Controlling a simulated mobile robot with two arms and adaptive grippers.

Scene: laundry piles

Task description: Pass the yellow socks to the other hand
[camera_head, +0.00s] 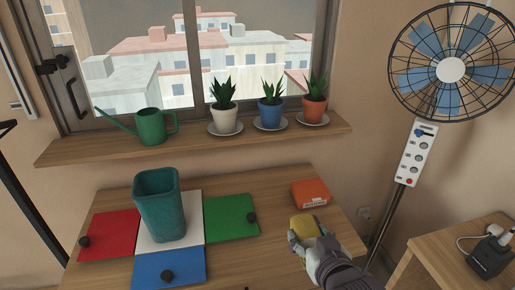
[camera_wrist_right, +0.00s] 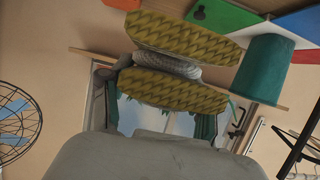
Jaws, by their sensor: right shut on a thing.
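My right gripper (camera_head: 318,238) comes in from the lower right and is shut on the socks. In the right wrist view, the socks (camera_wrist_right: 172,92) show a zigzag knit pattern, and a grey finger part (camera_wrist_right: 166,63) crosses the middle of them. The far side of the bundle is hidden. My left gripper is in neither view.
A teal bin (camera_head: 162,212) stands on a white panel, with red (camera_head: 110,232), blue (camera_head: 168,268) and green (camera_head: 228,215) knobbed panels around it. An orange box (camera_head: 310,194) lies just behind the socks. Potted plants and a watering can (camera_head: 150,128) line the sill. A fan (camera_head: 450,70) stands right.

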